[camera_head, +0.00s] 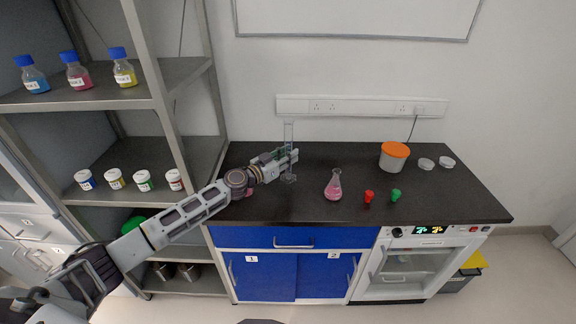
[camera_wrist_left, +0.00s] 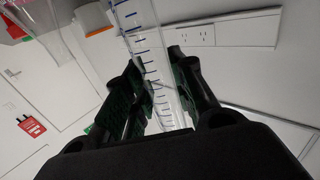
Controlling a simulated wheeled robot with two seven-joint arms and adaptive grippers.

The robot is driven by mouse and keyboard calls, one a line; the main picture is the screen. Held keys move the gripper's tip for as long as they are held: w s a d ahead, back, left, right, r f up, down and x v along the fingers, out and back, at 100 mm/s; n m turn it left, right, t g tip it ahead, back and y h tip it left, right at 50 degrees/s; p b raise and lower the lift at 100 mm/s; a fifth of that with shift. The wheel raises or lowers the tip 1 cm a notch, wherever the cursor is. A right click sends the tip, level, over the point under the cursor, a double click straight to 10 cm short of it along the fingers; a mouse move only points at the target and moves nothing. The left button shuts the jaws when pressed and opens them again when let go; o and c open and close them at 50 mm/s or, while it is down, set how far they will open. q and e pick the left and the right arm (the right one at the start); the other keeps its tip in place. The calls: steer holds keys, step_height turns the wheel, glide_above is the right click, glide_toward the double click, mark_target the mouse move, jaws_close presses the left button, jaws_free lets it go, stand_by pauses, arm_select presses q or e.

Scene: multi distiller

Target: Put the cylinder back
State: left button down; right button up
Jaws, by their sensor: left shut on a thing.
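The cylinder (camera_head: 289,134) is a clear, tall graduated cylinder with a foot at its base. It stands upright at the back left of the black counter, or just above it; I cannot tell if the foot touches. My left gripper (camera_head: 291,157) is shut on it around its middle. In the left wrist view the cylinder (camera_wrist_left: 146,45), with blue graduation marks, runs between the two fingers of my left gripper (camera_wrist_left: 160,100). My right gripper is not in view.
On the black counter (camera_head: 440,195) are a flask with pink liquid (camera_head: 333,187), a red stopper (camera_head: 369,197), a green stopper (camera_head: 396,195), an orange-lidded tub (camera_head: 394,156) and white dishes (camera_head: 426,164). A metal shelf (camera_head: 110,98) with bottles and jars stands left.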

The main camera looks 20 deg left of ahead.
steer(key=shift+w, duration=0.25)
arm_select(q)
steer(key=shift+f+b, duration=0.5)
steer(key=shift+f, duration=1.25)
steer(key=shift+f+b, duration=0.25)
steer(key=shift+b, duration=0.1)
steer(key=c, duration=1.4)
jaws_free()
steer(key=shift+c, duration=0.2)
steer(key=shift+o, duration=1.2)
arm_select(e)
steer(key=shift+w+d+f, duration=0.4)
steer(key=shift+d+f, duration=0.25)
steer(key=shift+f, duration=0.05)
